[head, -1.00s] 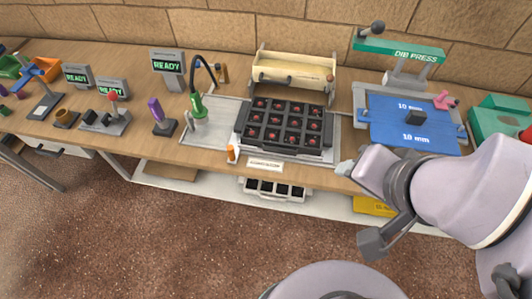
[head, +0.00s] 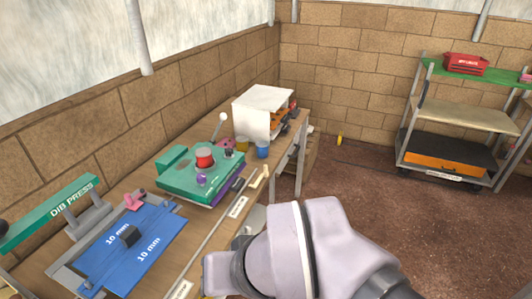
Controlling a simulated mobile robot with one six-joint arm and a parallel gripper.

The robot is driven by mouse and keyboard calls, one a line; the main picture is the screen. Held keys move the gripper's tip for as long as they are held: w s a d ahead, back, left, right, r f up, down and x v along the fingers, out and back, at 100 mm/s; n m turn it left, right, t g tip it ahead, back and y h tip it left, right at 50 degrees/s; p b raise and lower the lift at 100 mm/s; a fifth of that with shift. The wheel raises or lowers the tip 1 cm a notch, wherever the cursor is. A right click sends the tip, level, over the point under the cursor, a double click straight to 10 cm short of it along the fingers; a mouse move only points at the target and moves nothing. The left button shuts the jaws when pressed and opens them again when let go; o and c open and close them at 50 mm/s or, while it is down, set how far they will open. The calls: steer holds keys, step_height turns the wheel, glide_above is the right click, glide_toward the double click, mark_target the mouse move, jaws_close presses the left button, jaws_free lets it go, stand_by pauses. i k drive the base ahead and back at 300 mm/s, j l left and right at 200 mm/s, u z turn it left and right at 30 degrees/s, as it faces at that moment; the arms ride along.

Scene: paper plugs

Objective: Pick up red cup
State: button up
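A red, round, cup-like thing (head: 204,157) sits on top of a green box (head: 196,180) on the bench, left of centre in the head view. I cannot tell whether it is a cup or a button. A blue cup (head: 262,150) and a yellow cup (head: 242,145) stand just beyond the box. My pale arm links fill the bottom middle, in front of the bench edge. My gripper's fingers do not show, so its state and anything in it are hidden.
A blue mat (head: 150,255) and a green press (head: 48,213) lie at the near left. A white box (head: 262,110) stands at the bench's far end. A shelf rack (head: 465,120) with a red bin (head: 466,64) stands at right. The brown floor (head: 350,190) between is clear.

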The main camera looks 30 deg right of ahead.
mark_target(204, 155)
steer(key=z, duration=0.3)
steer(key=i+l+u, duration=0.1)
steer(key=i, duration=0.35)
steer(key=i+l+u, duration=0.15)
steer(key=i, duration=0.25)
steer(key=i+l+u, duration=0.1)
steer(key=i+l, duration=0.25)
steer(key=i, duration=0.1)
